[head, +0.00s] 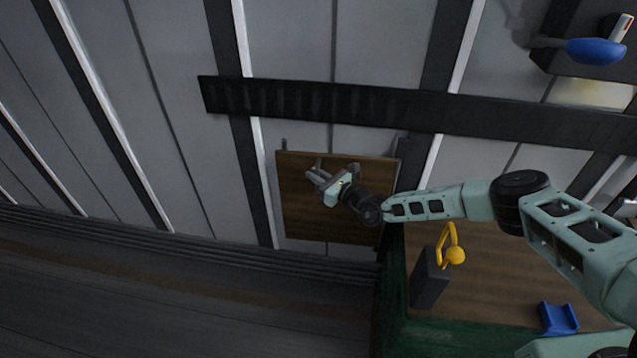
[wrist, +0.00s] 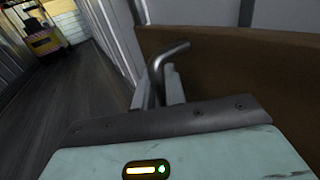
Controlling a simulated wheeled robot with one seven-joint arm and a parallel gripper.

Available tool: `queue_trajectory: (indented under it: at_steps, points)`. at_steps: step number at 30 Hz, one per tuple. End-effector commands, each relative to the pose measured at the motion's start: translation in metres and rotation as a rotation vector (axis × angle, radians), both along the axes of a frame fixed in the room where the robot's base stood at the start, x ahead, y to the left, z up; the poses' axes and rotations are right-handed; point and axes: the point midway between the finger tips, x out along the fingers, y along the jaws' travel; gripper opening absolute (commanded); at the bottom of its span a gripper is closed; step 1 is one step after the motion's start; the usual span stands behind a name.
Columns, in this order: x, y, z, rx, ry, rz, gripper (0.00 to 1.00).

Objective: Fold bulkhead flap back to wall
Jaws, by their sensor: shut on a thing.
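The bulkhead flap is a brown wooden panel (head: 305,222) in front of the grey ribbed wall, left of the green-edged bench in the head view. Its brown face (wrist: 235,75) fills the right of the wrist view, with grey wall behind it. I cannot tell how much gap lies between flap and wall. My gripper (head: 319,177) is at the flap's upper middle. In the wrist view, its fingers (wrist: 164,90) are shut on a bent grey metal handle (wrist: 168,52) beside the flap's face. The handle's lower part is hidden by my gripper.
A dark rail (head: 320,103) crosses the wall above the flap. The bench (head: 485,290) holds a yellow looped piece (head: 452,246) on a dark block and a blue holder (head: 558,318). A yellow vehicle (wrist: 40,35) stands far off. The floor at left is clear.

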Motion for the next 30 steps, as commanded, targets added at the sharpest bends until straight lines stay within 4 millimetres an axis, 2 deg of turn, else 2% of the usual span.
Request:
queue_trajectory:
  at_steps: [6,18,19,21,30]
  points:
    - [0.0123,-0.0039,0.0007,-0.001,-0.003,-0.047,0.00]
    - [0.0144,-0.0053,0.0007,-0.001,-0.004,-0.056,0.00]
    - [0.0145,-0.0054,0.0006,-0.001,-0.004,-0.056,0.15]
    - [0.0143,-0.0051,0.0007,-0.001,-0.004,-0.056,0.30]
    - [0.0126,-0.0051,0.0007,-0.001,-0.002,-0.053,0.30]
